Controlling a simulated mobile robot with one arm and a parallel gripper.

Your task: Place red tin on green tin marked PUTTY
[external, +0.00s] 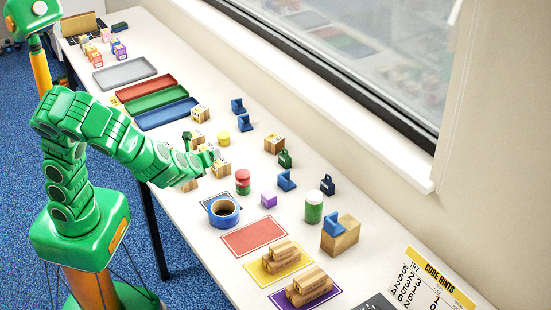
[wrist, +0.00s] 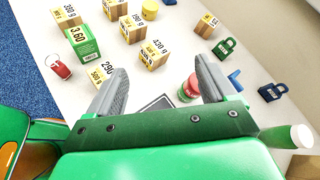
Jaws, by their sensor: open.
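I cannot tell if this is one tin or a stack. It also shows in the wrist view (wrist: 193,84), beside the inner side of the right finger. A green tin (external: 314,208) with a pale top stands apart, further right; it also shows at the right edge of the wrist view (wrist: 282,138). I cannot read PUTTY on either. My gripper (external: 200,149) is open and empty, above the table left of the red tin; its fingers show in the wrist view (wrist: 160,70).
A blue tape roll (external: 224,213) is close to the red tin. A purple cube (external: 268,201) and a blue block (external: 286,181) stand between the tins. Several labelled wooden blocks (external: 274,144) and padlocks (external: 285,159) are nearby. A red mat (external: 254,236) in front is bare.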

